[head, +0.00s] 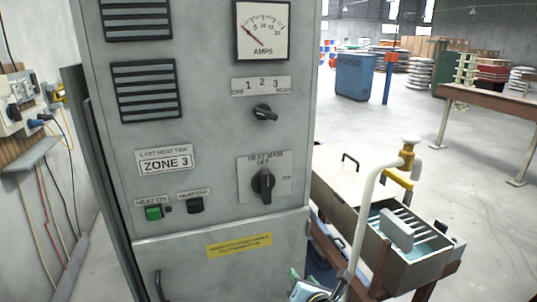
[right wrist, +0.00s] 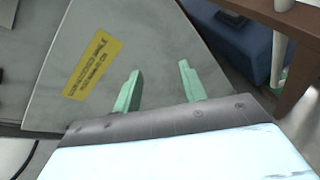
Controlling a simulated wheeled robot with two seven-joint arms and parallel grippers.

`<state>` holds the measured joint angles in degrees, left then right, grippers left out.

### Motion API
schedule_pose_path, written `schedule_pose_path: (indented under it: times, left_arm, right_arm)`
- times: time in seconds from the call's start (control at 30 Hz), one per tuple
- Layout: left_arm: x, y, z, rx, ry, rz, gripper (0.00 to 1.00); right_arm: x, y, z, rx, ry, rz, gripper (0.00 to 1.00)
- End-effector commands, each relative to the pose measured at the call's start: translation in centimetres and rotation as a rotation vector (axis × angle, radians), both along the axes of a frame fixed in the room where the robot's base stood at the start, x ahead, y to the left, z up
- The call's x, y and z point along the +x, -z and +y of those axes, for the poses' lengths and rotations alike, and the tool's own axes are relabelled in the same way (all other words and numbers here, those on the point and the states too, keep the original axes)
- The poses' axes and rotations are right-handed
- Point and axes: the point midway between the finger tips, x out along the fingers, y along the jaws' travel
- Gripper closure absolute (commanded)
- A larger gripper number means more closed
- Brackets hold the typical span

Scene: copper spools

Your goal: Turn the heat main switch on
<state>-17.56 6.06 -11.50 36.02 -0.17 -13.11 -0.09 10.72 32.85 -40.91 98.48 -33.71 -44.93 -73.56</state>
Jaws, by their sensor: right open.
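The heat main switch (head: 263,186) is a black rotary handle on a grey plate on the cabinet front, labelled HEAT MAIN. Its handle stands about vertical, towards the OFF mark at the top; ON is marked at the right. My right gripper (head: 301,284) is low at the bottom edge of the head view, below and right of the switch and apart from it. In the right wrist view its two green fingers (right wrist: 160,72) are apart with nothing between them, facing the lower cabinet door with a yellow label (right wrist: 93,66). My left gripper is not in view.
A metal tank with pipes (head: 400,265) stands close on the right. Open floor lies beyond.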

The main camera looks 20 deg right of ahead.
Motion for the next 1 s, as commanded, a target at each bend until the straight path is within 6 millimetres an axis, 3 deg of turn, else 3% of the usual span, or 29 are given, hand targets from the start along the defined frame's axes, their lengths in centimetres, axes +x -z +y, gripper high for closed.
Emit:
schedule_pose_path:
  times: [0.03, 0.1, 0.2, 0.3, 0.4, 0.53, 1.0]
  left_arm:
    - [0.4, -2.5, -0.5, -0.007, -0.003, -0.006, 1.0]
    - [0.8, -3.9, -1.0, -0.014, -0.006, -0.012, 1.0]
    - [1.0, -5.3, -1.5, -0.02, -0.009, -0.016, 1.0]
    - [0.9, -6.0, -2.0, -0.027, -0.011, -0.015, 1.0]
    - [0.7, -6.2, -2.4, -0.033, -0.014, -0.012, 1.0]
    - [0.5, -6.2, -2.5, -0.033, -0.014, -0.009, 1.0]
    - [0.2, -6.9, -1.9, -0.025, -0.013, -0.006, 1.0]
  right_arm:
    - [0.4, -6.5, 1.3, -0.112, -0.065, -0.076, 0.58]
    - [0.3, -12.1, 2.7, -0.254, -0.124, -0.162, 0.58]
    - [-0.4, -17.8, 4.2, -0.405, -0.176, -0.256, 0.58]
    - [-1.1, -21.1, 5.0, -0.496, -0.198, -0.312, 0.58]
    - [-1.2, -22.4, 5.3, -0.538, -0.205, -0.337, 0.58]
    - [-0.1, -22.6, 5.4, -0.548, -0.206, -0.342, 0.58]
    - [8.5, -22.5, 5.7, -0.542, -0.206, -0.34, 0.58]
